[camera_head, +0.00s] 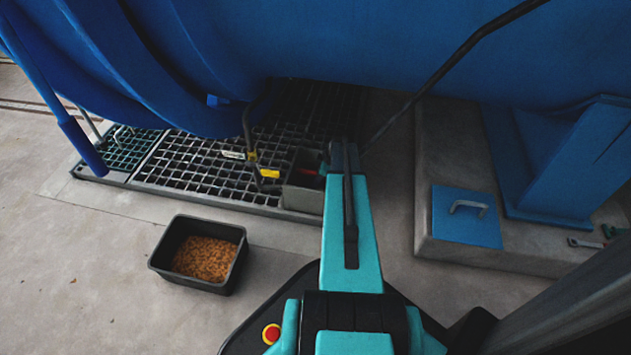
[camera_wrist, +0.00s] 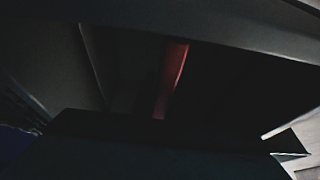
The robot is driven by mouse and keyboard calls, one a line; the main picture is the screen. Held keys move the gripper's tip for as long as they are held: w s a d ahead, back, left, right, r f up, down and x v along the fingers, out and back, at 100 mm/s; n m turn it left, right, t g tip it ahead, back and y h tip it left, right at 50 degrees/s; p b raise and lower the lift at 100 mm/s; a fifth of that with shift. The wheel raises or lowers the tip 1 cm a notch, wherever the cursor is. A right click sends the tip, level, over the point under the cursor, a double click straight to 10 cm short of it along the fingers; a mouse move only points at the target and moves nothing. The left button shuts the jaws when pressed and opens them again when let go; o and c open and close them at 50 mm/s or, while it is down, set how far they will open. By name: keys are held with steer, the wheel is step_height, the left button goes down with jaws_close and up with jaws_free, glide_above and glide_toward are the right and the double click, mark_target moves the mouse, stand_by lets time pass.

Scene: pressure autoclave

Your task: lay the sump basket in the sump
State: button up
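A square of teal-tinted mesh (camera_head: 128,152) lies at the left end of the dark floor grating. Thin pale bars stand at it. I cannot tell whether this is the sump basket, the sump or its cover. My arm reaches forward to an open grey box (camera_head: 302,196) at the grating's front right edge. My gripper's fingers are hidden behind the arm in the head view. The wrist view is very dark: it shows a red strip (camera_wrist: 172,78) between dark walls, and a dark shape across the bottom. I cannot make out the fingers or anything held.
A black tub (camera_head: 190,277) of orange-brown bits stands on the floor, front left. The grating (camera_head: 215,170) carries a bent dark pipe with a yellow tag (camera_head: 269,173). The blue vessel (camera_head: 370,45) hangs low overhead. A concrete plinth (camera_head: 470,250) with a blue handled plate (camera_head: 466,218) stands right.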

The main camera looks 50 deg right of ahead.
steer(key=o, duration=0.5)
steer(key=shift+r, duration=0.15)
steer(key=p+v, duration=0.5)
steer(key=v, duration=0.8)
steer(key=shift+s+d+r+p, duration=0.15)
steer(key=shift+r+p, duration=0.1)
steer(key=shift+p, duration=0.1)
stand_by(0.4)
